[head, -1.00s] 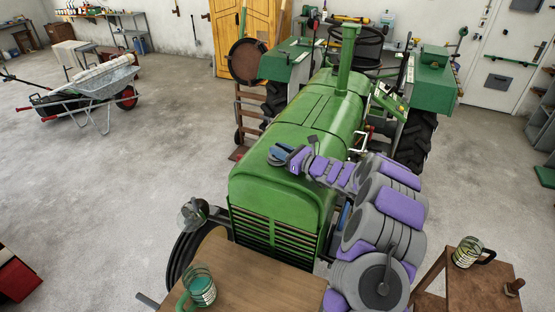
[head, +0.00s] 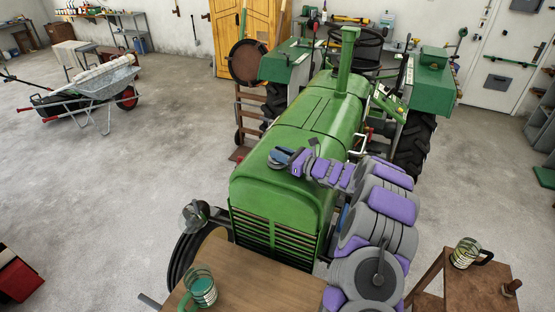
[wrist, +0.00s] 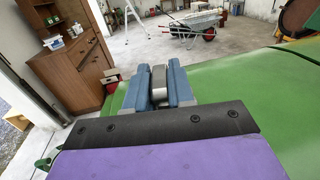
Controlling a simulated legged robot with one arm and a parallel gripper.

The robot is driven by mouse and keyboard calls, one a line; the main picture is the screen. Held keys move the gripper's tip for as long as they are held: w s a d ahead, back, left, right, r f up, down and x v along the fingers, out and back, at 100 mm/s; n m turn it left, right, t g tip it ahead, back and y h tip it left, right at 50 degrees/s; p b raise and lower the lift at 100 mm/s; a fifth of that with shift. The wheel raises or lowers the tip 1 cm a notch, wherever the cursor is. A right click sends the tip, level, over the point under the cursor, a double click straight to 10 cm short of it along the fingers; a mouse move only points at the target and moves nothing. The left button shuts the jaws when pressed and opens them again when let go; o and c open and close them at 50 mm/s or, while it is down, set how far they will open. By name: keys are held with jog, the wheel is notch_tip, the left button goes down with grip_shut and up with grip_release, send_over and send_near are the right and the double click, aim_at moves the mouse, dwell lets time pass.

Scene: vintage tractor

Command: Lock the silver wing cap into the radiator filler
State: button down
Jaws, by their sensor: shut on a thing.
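The green tractor hood (head: 300,150) stands in the middle of the head view. My gripper (head: 278,156) is over the front top of the hood, where the radiator is. In the wrist view its blue fingers (wrist: 159,82) are shut on a silver piece, the wing cap (wrist: 159,76), of which only a narrow part shows between them. The filler opening is hidden under the gripper in both views. I cannot tell whether the cap is seated in it or held just above it.
The exhaust pipe (head: 347,60) rises behind my gripper. Open floor lies at left.

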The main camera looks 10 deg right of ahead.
jog(key=shift+r+n+g+y+p, duration=0.1)
jog(key=shift+n+g+y+p, duration=0.2)
jog(key=shift+p, duration=0.2)
jog(key=shift+w+d+p, duration=0.1)
jog(key=shift+d+p, duration=0.05)
jog(key=shift+p, duration=0.15)
jog(key=c, duration=0.9)
grip_release()
